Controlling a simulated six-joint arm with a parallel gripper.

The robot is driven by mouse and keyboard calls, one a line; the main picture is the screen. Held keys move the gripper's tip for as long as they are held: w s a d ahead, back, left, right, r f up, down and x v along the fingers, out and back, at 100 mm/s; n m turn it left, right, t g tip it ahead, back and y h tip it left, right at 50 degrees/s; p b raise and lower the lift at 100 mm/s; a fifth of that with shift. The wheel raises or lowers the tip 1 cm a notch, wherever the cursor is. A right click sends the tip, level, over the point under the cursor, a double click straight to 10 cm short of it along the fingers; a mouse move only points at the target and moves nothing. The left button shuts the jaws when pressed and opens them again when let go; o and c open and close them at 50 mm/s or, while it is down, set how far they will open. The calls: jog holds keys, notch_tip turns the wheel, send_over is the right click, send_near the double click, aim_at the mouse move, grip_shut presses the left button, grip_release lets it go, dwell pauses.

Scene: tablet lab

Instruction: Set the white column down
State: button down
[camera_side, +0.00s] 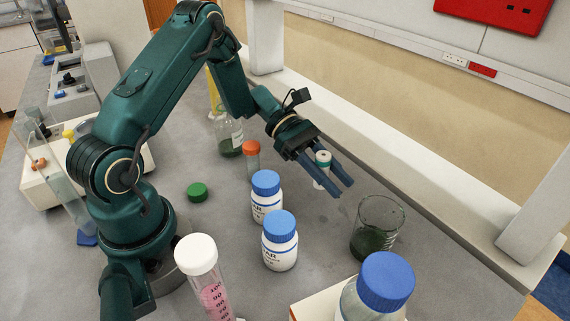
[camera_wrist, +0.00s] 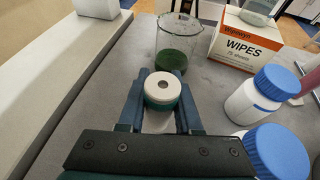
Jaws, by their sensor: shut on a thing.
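The white column (camera_side: 322,167) is a small white cylinder with a teal band near its top. My gripper (camera_side: 342,188) is shut on it, with the blue-grey fingers on either side.
A glass beaker (camera_side: 376,228) with dark green contents stands just beyond the fingertips. Blue-capped white bottles (camera_side: 267,197) and an orange-capped tube (camera_side: 252,158) stand nearby. Bare grey bench (camera_wrist: 97,112) lies left of the column in the wrist view.

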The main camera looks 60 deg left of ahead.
aim_at(330, 207)
jog(key=shift+f, duration=1.9)
jog(key=c, duration=0.6)
grip_release()
jog(key=shift+f, duration=0.1)
